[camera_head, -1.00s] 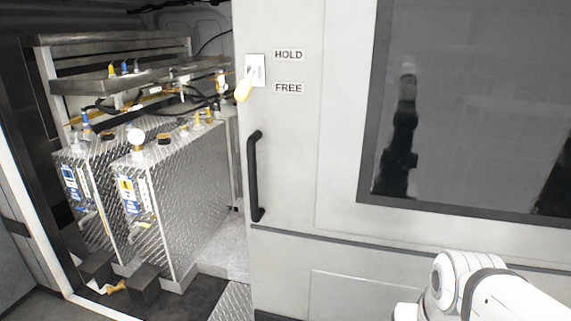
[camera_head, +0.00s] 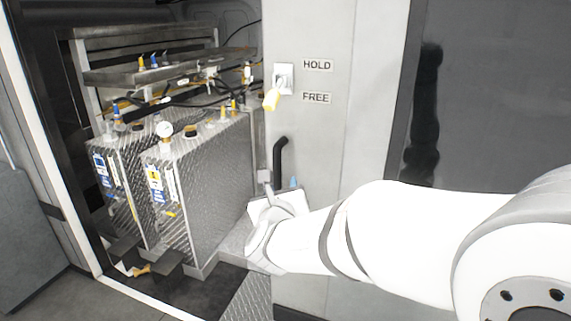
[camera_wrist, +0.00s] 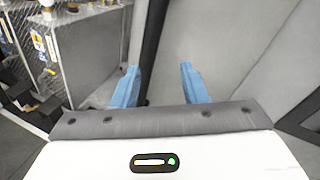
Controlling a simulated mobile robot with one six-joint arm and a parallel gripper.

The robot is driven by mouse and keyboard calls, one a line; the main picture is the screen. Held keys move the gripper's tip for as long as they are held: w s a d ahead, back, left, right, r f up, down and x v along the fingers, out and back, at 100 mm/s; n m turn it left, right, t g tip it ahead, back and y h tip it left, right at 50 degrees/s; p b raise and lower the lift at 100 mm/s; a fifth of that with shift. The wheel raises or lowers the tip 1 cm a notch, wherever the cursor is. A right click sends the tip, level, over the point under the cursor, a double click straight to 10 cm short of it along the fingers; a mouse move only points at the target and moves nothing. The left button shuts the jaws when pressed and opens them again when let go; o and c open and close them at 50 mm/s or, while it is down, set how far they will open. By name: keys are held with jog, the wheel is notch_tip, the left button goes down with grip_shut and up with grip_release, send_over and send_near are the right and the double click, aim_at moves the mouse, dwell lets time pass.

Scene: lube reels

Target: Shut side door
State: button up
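The pale grey side door (camera_head: 335,140) stands open at the right of the doorway in the head view. Its black vertical handle (camera_head: 281,155) is near its left edge; my gripper hides the lower part. My gripper (camera_head: 279,181) is at the handle, with one fingertip to each side of it in the picture. In the wrist view, the blue fingers of my gripper (camera_wrist: 159,77) are spread apart. A dark bar, apparently the handle (camera_wrist: 155,45), runs between them, nearer the left finger. I cannot tell whether either finger touches it.
Metal tanks (camera_head: 200,185) with gauges and hoses stand inside the open doorway at left.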

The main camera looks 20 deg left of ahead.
aim_at(276, 172)
jog(key=w+a+m+p, duration=0.1)
jog(key=w, duration=0.1)
jog(key=w+a+m+t+p, duration=0.1)
jog(key=w+m, duration=0.1)
jog(key=w+a+r+m+h+p, duration=0.1)
jog(key=w, duration=0.1)
jog(key=shift+w+m, duration=0.2)
jog(key=shift+m, duration=0.1)
grip_shut()
dwell(0.5)
